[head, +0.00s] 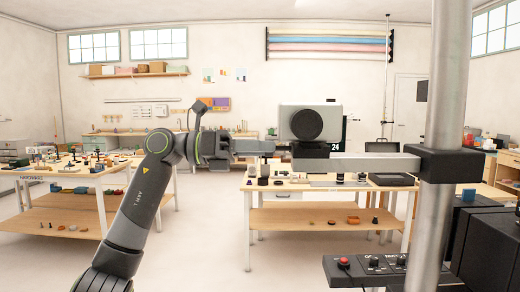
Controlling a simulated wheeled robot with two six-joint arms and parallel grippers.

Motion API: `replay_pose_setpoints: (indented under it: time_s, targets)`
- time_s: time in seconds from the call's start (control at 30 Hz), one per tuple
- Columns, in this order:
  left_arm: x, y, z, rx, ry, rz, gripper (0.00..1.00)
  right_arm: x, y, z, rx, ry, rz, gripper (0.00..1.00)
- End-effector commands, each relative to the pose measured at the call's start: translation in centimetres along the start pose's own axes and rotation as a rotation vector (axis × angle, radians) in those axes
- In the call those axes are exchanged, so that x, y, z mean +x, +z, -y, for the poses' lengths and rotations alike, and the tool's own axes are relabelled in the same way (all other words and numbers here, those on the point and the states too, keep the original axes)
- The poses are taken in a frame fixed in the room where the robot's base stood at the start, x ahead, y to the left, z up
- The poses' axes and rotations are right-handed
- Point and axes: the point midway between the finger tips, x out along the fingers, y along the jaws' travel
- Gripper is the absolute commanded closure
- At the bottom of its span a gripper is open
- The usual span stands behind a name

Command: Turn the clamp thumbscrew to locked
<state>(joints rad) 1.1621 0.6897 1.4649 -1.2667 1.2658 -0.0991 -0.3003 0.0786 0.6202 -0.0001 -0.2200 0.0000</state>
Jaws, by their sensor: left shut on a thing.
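A horizontal metal bar (375,162) reaches left from a thick upright pole (448,80), joined by a black block (450,163). A grey box-shaped camera with a round black lens (306,124) sits on a dark mount at the bar's left end. My left arm comes in from the left, and its gripper (268,146) points right at that mount. It is shut at the mount's left side, where the clamp thumbscrew appears to be. The thumbscrew is mostly hidden by the fingers, so its turn position cannot be read. My right gripper is not in view.
A wooden workbench (330,183) with small props stands behind the bar. Another bench (60,170) stands at the left. A dark console (375,268) with a red button is at the lower right. The floor (200,235) between the benches is clear.

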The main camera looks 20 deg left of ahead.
Motion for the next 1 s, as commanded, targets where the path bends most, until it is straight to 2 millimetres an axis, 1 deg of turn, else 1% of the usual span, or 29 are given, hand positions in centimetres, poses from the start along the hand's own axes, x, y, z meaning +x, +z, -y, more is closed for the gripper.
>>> replay_pose_setpoints:
  time_s: [0.03, 0.17, 0.43, 0.57, 0.67, 0.77, 1.0]
  targets:
    - [0.0, -0.2, -0.1, -0.002, 0.000, -0.006, 0.67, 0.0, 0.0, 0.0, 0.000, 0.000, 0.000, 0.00]
    - [0.0, -0.2, -0.1, -0.002, 0.000, -0.004, 0.50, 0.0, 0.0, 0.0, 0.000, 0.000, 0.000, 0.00]
    - [0.0, -0.1, 0.0, -0.001, 0.000, -0.002, 0.49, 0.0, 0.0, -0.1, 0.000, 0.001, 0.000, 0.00]
    - [-0.7, -0.1, -0.1, -0.001, 0.003, -0.002, 0.49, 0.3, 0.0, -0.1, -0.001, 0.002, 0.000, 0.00]
    - [-2.1, -0.2, -0.2, -0.002, 0.006, -0.001, 0.49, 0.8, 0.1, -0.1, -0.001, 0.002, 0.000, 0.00]
    - [-4.2, -0.3, -0.2, -0.002, 0.007, -0.001, 0.49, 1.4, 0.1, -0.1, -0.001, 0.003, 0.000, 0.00]
    - [-10.2, -0.3, -0.2, -0.003, 0.007, -0.001, 0.49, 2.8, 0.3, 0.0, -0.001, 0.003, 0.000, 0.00]
